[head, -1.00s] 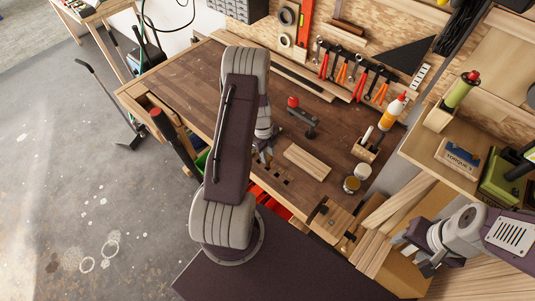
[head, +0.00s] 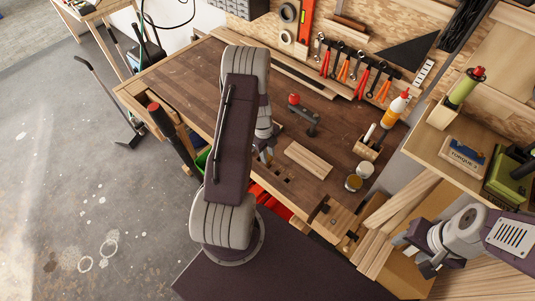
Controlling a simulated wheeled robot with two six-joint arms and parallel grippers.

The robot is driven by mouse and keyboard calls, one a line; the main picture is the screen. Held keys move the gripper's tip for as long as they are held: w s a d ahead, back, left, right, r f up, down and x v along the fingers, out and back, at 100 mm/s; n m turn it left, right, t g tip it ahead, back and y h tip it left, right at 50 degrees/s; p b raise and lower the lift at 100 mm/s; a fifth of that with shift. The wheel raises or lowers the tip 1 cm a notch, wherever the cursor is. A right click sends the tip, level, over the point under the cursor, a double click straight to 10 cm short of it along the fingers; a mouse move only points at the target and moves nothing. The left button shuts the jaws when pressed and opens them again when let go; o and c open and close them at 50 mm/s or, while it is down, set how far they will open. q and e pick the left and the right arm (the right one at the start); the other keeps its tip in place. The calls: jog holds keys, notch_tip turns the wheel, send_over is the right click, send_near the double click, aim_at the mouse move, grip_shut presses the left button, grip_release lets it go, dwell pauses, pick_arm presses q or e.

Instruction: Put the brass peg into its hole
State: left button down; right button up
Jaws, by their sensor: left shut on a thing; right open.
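My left gripper (head: 265,155) points down over the workbench (head: 190,85), just behind a row of dark square holes (head: 277,174) near the bench's front edge. Its arm covers much of it. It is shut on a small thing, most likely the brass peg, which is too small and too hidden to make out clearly. I cannot tell which hole is the peg's, or whether the peg touches the bench. My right gripper (head: 427,265) is open and empty at the lower right, away from the bench top, over pale boards.
A pale wooden board (head: 308,160) lies right of the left gripper. Two small tins (head: 354,182), a glue bottle (head: 395,108) and a wooden holder (head: 368,148) are further right. The bench's left part is clear.

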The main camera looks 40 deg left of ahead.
pick_arm(q)
jog(key=shift+f+b, duration=1.65)
jog(key=shift+f, duration=0.2)
jog(key=c, duration=1.1)
grip_release()
jog(key=shift+o, duration=0.2)
jog(key=shift+r, duration=0.1)
jog(key=shift+a+r, duration=0.1)
jog(key=shift+r, duration=0.25)
jog(key=r, duration=0.2)
jog(key=r+b, duration=0.1)
jog(key=r, duration=0.2)
jog(key=a+r, duration=0.1)
jog(key=r, duration=0.2)
jog(key=shift+r+b, duration=0.15)
jog(key=shift+b, duration=0.25)
